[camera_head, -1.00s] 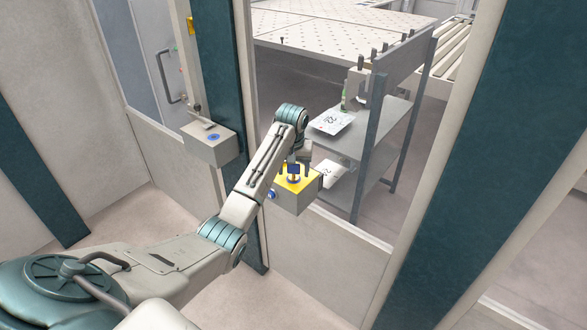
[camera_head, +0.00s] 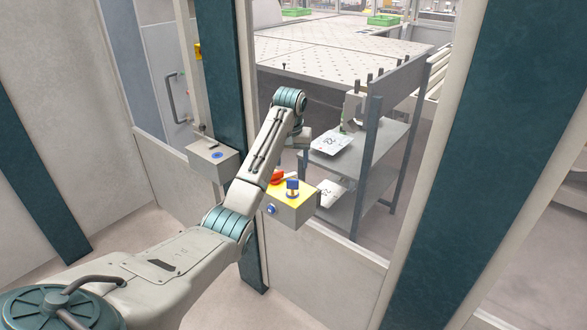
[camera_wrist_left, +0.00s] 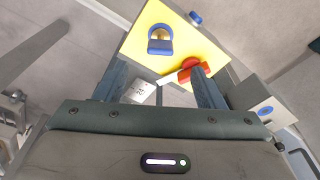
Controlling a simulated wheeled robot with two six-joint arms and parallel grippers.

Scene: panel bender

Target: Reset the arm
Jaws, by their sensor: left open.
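My left gripper (camera_head: 303,163) is above the far edge of the grey control box with a yellow top (camera_head: 305,208). It is partly hidden behind my forearm. In the left wrist view my left gripper (camera_wrist_left: 162,78) is open, with nothing held between its fingers. My right gripper is out of view.
A grey box with a blue button (camera_head: 216,155) is fixed left of my forearm. A teal post (camera_head: 213,80) stands behind the arm. A grey shelf rack (camera_head: 365,150) holds white sheets beyond the low wall (camera_head: 325,255). Another teal post (camera_head: 470,170) stands at right.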

